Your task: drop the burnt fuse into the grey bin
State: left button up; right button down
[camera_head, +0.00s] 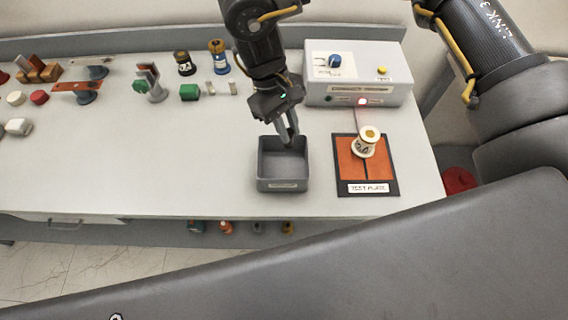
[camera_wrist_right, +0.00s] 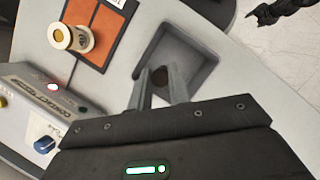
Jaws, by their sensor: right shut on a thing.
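My right gripper (camera_head: 289,137) points down over the grey bin (camera_head: 282,185), its fingertips at the bin's back part. In the right wrist view its fingers (camera_wrist_right: 160,82) are closed on a small dark brown round piece, the burnt fuse (camera_wrist_right: 160,76), seen against the bin's inside (camera_wrist_right: 190,58). The fuse is mostly hidden in the head view. The bin looks empty. A dark jointed shape at the top right of the right wrist view, over the floor, looks like my left gripper (camera_wrist_right: 278,11); its jaws are unclear.
A cream spool-like fuse (camera_head: 364,142) stands on the orange test plate (camera_head: 347,178) right of the bin. Behind is a grey control box (camera_head: 358,77) with a blue knob and lit red lamp. Black (camera_head: 184,63) and blue (camera_head: 219,57) fuses stand at the back.

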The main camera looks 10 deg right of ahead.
jog(key=f+b, duration=0.3)
jog(key=f, duration=0.2)
jog(key=shift+w+a+b, duration=0.1)
jog(key=shift+w+b, duration=0.1)
jog(key=shift+b, duration=0.2)
pick_arm(q)
jog(key=f, duration=0.1)
jog(key=w+f, duration=0.1)
jog(key=f, duration=0.2)
jog(key=shift+w+f, duration=0.2)
jog(key=shift+w, duration=0.05)
pick_arm(e)
jog(key=c, duration=1.2)
grip_release()
jog(key=shift+c, duration=0.2)
pick_arm(q)
notch_tip(320, 180, down, 2)
jog(key=shift+b, duration=0.95)
pick_arm(e)
jog(key=v, duration=1)
jog(key=shift+w+r, duration=0.2)
jog(key=shift+r, duration=0.15)
jog(key=shift+a, duration=0.1)
